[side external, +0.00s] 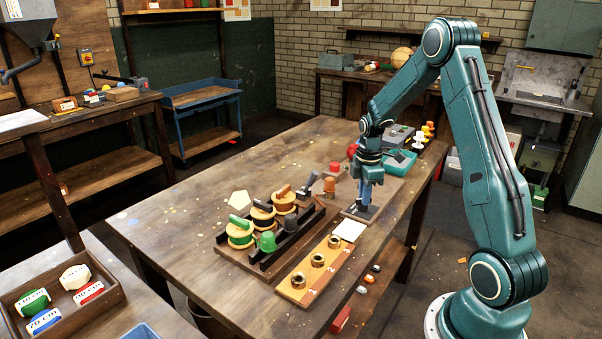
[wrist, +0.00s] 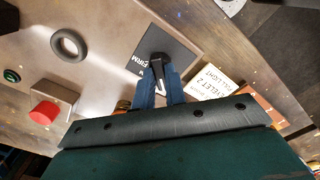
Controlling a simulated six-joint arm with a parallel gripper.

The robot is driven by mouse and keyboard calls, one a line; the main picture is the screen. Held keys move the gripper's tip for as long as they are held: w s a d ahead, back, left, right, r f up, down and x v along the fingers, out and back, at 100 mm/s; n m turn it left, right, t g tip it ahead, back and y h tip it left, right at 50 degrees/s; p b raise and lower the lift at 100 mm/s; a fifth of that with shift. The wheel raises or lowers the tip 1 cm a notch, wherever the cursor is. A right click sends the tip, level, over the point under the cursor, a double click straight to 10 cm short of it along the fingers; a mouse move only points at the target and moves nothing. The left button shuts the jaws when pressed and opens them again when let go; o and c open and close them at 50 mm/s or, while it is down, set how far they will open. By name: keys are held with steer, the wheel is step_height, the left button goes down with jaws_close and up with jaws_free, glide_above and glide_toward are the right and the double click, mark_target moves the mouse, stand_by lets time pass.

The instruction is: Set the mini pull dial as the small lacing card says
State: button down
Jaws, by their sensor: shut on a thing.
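The pull dial is a dark square plate (wrist: 178,48) lettered "FIRM", with a black knob (wrist: 157,62); in the side view the plate (side external: 361,211) lies on the table under my gripper (side external: 369,205). In the wrist view my gripper's blue fingers (wrist: 160,84) are shut on the knob. Other lettering on the plate is hidden, and I cannot tell the knob's exact setting. A white card (wrist: 212,84) beside the plate, partly covered by my gripper, seems to read "EYELET 2" and "PULL LIGHT". It also shows in the side view (side external: 348,229).
An orange board (side external: 296,290) with brass rings lies near the card. A dark rack (side external: 233,256) holds green and orange spools. A red button (wrist: 45,112) and a black ring (wrist: 70,43) are near the dial. The table's left part is clear.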

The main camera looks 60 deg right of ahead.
steer(key=shift+w+n, duration=0.1)
steer(key=shift+n, duration=1.1)
steer(key=c, duration=1.4)
jaws_free()
steer(key=shift+c, duration=0.2)
steer(key=shift+r, duration=0.15)
step_height(320, 180, up, 14)
steer(key=shift+f, duration=0.2)
